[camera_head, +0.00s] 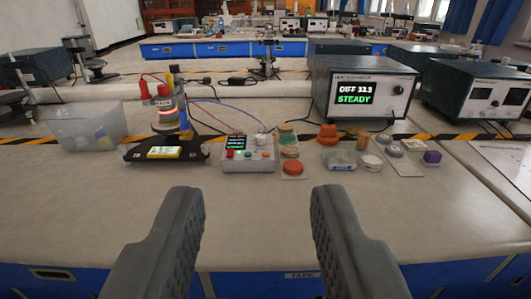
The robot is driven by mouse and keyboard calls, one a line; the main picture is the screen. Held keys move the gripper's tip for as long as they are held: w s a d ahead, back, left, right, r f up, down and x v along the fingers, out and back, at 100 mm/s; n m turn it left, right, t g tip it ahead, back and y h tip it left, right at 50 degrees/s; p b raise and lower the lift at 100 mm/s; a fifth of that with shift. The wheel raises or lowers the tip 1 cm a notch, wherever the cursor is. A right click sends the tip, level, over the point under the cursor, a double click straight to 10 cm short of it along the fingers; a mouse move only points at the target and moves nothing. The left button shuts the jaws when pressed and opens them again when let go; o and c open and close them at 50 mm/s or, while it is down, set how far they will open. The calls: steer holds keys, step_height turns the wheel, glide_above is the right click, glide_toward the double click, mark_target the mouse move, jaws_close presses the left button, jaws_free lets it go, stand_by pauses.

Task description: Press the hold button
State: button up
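A small light-grey control box (249,153) stands on the bench ahead, with a dark screen of coloured text lines (236,142). A row of small coloured buttons (247,154) runs along its front, including a red one at the left; their labels are too small to read, so I cannot tell which is the hold button. My gripper (257,190) is open and empty. Its two dark fingers stand wide apart in front of the box, nearer to me, and touch nothing that I can see.
A lamp-like apparatus on a black base (168,152) and a clear bin (87,126) stand left. Coloured discs (292,167) lie right of the box. A meter (362,90) reads "DIFF 33.3 STEADY". Wires run behind the box. The bench front (260,220) is clear.

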jaws_close()
stand_by(1.4)
